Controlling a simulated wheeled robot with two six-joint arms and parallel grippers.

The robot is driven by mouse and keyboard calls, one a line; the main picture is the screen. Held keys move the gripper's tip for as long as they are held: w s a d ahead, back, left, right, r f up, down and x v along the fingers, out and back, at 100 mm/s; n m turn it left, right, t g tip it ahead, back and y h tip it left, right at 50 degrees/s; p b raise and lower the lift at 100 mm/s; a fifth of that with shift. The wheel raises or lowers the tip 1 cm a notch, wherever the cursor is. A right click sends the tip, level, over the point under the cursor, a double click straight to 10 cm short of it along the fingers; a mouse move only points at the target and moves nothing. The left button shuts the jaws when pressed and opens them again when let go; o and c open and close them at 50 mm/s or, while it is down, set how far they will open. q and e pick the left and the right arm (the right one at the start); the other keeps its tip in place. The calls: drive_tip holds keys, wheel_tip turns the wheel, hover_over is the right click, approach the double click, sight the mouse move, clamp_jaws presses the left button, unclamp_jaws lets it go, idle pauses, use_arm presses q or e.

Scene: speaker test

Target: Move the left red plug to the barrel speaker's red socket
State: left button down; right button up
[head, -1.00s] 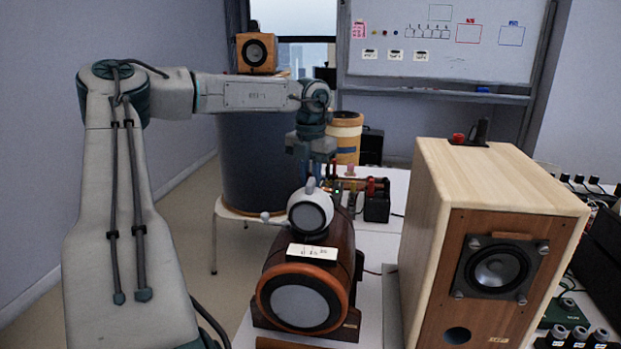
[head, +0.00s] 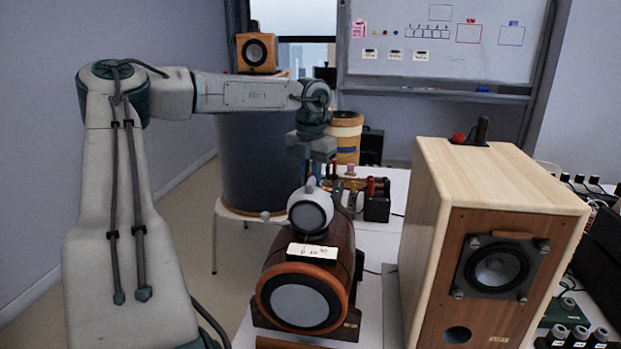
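The barrel speaker (head: 345,243) lies on its side on the white table, its round grey front facing me and a small white ball speaker (head: 310,212) on top. Its red socket is not in sight. My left gripper (head: 312,178) points down just behind the ball speaker, which hides its fingertips. I cannot tell whether it is open or holds anything. Small red plug-like parts, one upright (head: 333,168) and one farther right (head: 371,186), stand close to the right of the gripper. Which is the left red plug is unclear. My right gripper is not in view.
A large wooden box speaker (head: 500,180) fills the right foreground, with a red part (head: 458,138) and a dark upright part on top. A small dark box (head: 377,207) stands behind the barrel speaker. White table (head: 385,235) shows between the two speakers.

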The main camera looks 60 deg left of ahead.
use_arm(q)
drive_tip(key=shift+f+b, duration=0.55)
drive_tip(key=shift+f, duration=0.3)
drive_tip(key=c, duration=1.3)
unclamp_jaws()
drive_tip(key=shift+r, duration=0.1)
drive_tip(key=shift+r+p, duration=2.65)
drive_tip(key=shift+r, duration=1.1)
